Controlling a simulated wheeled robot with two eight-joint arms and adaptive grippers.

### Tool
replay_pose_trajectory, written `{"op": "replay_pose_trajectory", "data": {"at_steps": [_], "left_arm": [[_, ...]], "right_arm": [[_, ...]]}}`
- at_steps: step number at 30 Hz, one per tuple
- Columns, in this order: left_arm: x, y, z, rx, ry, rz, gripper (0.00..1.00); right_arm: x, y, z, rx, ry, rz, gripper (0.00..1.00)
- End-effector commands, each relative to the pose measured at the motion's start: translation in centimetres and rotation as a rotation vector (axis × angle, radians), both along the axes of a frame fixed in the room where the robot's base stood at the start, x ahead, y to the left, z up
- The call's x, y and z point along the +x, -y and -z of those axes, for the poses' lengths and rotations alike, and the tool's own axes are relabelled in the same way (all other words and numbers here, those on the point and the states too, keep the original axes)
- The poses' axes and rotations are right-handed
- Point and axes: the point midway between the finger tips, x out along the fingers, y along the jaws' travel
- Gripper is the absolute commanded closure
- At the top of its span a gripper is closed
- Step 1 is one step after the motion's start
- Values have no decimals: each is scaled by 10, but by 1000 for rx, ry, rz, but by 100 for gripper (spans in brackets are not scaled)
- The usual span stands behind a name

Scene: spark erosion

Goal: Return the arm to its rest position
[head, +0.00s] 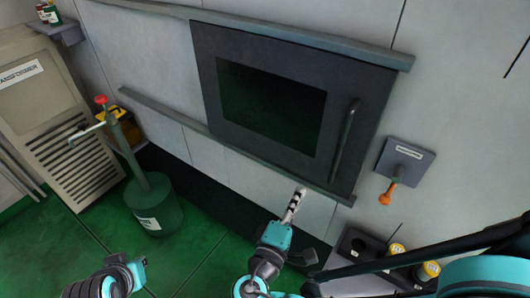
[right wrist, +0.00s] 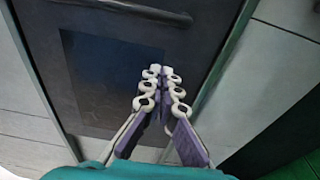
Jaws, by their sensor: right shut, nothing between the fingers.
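My right gripper (head: 299,192) is in the lower middle of the head view, pointing up toward the lower edge of a dark sliding door (head: 205,60). Its fingers are together and hold nothing. In the right wrist view the fingertips (right wrist: 160,71) meet in front of the dark door, whose grey handle (right wrist: 130,10) shows at the top. I cannot tell the exact gap between fingers and door. A teal and grey part of my body shows at the lower left of the head view.
A green pump canister (head: 155,210) with a red-topped lever stands on the green floor at left, beside a beige vented cabinet (head: 55,110). An orange-handled switch (head: 388,191) juts from the wall right of the door. Yellow-topped containers (head: 428,270) sit at the lower right.

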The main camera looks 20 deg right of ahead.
Motion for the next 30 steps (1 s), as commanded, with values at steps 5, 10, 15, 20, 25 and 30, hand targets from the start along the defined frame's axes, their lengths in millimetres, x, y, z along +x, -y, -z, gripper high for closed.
{"op": "replay_pose_trajectory", "data": {"at_steps": [5,10,15,20,25,30], "left_arm": [[0,0,0,0,0,0,100],[0,0,0,0,0,0,100],[0,0,0,0,0,0,100],[0,0,0,0,0,0,100],[0,0,0,0,0,0,100],[0,0,0,0,0,0,100]], "right_arm": [[0,1,1,4,-4,1,100],[7,13,31,141,-103,25,100],[6,20,90,536,-264,70,100],[-1,-3,114,994,-288,103,100],[-2,-31,99,1371,-197,121,100],[1,-44,82,1547,-125,123,100]]}}
